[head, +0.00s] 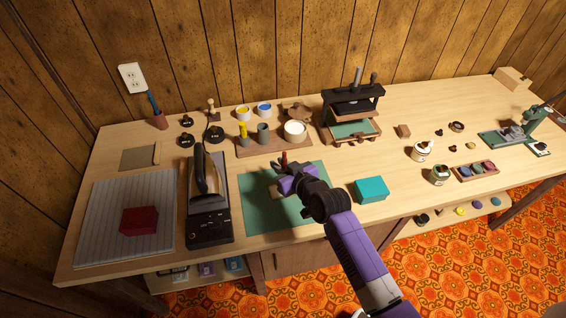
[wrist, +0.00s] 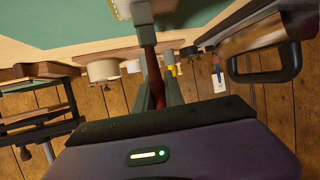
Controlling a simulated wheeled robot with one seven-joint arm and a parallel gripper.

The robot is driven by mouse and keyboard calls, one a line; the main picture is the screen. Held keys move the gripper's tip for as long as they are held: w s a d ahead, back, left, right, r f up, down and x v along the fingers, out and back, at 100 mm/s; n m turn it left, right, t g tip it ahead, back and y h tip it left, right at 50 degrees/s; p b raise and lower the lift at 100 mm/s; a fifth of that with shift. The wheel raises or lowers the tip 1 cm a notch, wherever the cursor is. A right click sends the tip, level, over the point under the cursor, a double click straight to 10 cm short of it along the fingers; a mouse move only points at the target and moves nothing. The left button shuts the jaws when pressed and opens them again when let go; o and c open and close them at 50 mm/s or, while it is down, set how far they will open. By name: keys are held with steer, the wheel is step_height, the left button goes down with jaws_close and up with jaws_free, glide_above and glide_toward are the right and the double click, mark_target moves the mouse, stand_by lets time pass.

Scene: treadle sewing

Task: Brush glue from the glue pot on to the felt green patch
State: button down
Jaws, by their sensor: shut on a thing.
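My gripper (head: 284,172) is shut on a brush (wrist: 151,65) with a dark red handle. It is low over the green mat (head: 255,208), at the mat's middle. In the head view the handle stands up past the jaws. An open pot with white contents (head: 295,128), likely the glue pot, stands on the wooden tray (head: 250,149) behind the gripper. I cannot clearly make out the felt green patch; my gripper hides part of the mat.
A black iron-like machine (head: 208,215) stands left of the mat, beside a striped pad (head: 100,220) bearing a red block (head: 139,220). A teal box (head: 371,189) sits to the right. A black press (head: 352,108) stands behind. Several jars are farther right.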

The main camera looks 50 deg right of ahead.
steer(key=shift+w+a+p, duration=0.4)
steer(key=shift+a, duration=0.3)
steer(key=shift+w+a+p, duration=0.35)
steer(key=shift+a+p, duration=0.05)
steer(key=shift+a, duration=0.25)
steer(key=shift+w+a+p, duration=0.4)
steer(key=shift+a, duration=0.3)
steer(key=shift+s+d, duration=0.45)
steer(key=shift+d, duration=0.4)
steer(key=shift+f, duration=0.1)
steer(key=shift+s+d+b, duration=0.45)
steer(key=shift+d+b, duration=0.15)
steer(key=shift+d, duration=0.2)
steer(key=shift+s+d+b, duration=0.45)
steer(key=shift+d+b, duration=0.15)
steer(key=shift+d, duration=0.25)
steer(key=shift+s+d, duration=0.1)
